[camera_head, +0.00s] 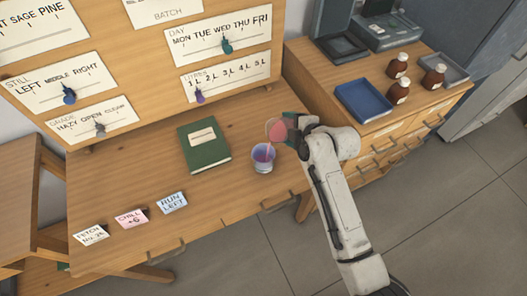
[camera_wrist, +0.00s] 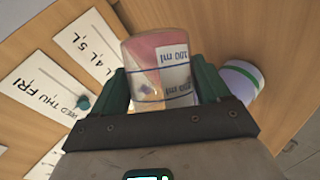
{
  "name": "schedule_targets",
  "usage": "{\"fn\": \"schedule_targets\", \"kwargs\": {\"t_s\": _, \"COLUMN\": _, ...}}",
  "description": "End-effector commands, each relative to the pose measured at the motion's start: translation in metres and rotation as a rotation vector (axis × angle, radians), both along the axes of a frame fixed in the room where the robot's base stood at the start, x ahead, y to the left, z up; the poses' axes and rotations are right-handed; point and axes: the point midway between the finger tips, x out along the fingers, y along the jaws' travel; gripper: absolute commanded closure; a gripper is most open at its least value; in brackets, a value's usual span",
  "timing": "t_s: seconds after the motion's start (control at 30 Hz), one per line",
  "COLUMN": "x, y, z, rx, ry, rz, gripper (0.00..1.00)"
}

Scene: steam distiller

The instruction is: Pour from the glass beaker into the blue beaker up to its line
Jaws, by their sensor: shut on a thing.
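The glass beaker (camera_head: 277,129) holds pink liquid and is tilted to the left, with a pink stream falling into the blue beaker (camera_head: 263,160). The blue beaker stands upright on the desk, a little below the glass beaker's lip. My gripper (camera_head: 289,127) is shut on the glass beaker. In the wrist view the glass beaker (camera_wrist: 158,65) sits between the green fingers (camera_wrist: 160,88), with a 100 ml label and blue lines on it. The blue beaker (camera_wrist: 240,82) shows partly behind the right finger there.
A green book (camera_head: 204,145) lies left of the blue beaker. A side cabinet holds a blue tray (camera_head: 363,100) and brown bottles (camera_head: 398,66). Slider boards stand at the back.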

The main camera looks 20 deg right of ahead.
Motion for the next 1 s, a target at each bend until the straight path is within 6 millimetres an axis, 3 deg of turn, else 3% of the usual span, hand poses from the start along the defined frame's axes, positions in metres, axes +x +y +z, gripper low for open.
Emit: {"fn": "schedule_targets", "kwargs": {"t_s": 1.0, "x": 0.0000, "y": 0.0009, "z": 0.0043, "rx": -0.048, "ry": -0.019, "rz": 0.000, "gripper": 0.66}}
